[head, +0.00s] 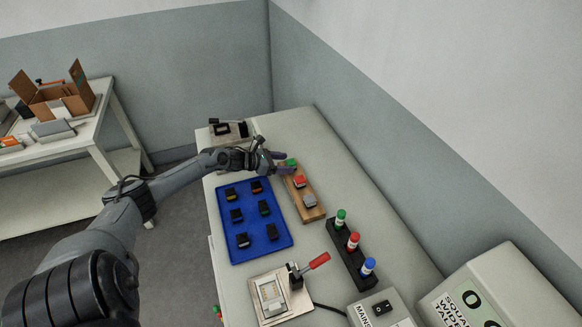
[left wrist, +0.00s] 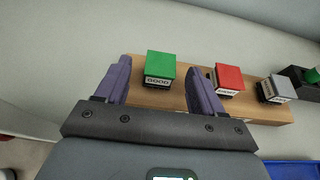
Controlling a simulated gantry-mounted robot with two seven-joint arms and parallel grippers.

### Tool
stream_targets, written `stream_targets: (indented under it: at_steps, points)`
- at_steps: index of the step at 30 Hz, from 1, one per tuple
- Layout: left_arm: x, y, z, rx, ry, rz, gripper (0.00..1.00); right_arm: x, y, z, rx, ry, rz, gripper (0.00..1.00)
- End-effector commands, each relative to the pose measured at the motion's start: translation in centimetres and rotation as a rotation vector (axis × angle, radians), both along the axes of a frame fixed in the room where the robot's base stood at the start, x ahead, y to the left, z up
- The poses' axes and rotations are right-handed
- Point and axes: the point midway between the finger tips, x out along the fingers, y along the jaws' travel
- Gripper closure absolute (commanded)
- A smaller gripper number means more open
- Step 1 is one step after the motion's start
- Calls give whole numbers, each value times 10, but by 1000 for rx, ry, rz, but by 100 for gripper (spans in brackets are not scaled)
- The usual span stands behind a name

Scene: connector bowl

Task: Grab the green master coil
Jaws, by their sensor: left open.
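The green coil block (head: 291,162) stands at the far end of a wooden holder (head: 313,213). My left gripper (head: 280,162) is open, with purple fingers. In the left wrist view the fingers of the left gripper (left wrist: 158,70) lie on either side of the green block, which shows between and just beyond them. I cannot tell if they touch it. My right gripper is not in view.
A red block (left wrist: 229,77) and a grey block (left wrist: 275,88) stand on the same holder, the red one close to one finger. A blue tray (head: 252,205) of black parts lies beside it. A black rack (head: 347,255) with coloured-topped pieces and a red-handled press (head: 282,296) stand nearer.

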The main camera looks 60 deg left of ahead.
Motion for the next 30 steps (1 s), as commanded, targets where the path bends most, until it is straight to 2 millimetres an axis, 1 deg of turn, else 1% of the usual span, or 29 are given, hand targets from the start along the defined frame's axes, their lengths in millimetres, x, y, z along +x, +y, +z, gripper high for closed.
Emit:
stream_targets:
  at_steps: [4,11,12,17,21,24,30]
  points:
    - [5,-2,-2,-1,-1,-1,32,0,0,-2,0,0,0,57]
    - [5,-2,-2,1,0,-1,32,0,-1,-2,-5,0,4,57]
    - [5,-2,-2,1,0,-1,33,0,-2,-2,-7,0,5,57]
    - [5,-2,-2,1,0,-1,58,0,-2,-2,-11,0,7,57]
    - [5,-2,-2,1,0,-1,79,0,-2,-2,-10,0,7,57]
    - [5,-2,-2,1,0,-1,93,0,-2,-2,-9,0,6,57]
    - [5,-1,-2,1,0,-1,94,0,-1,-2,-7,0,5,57]
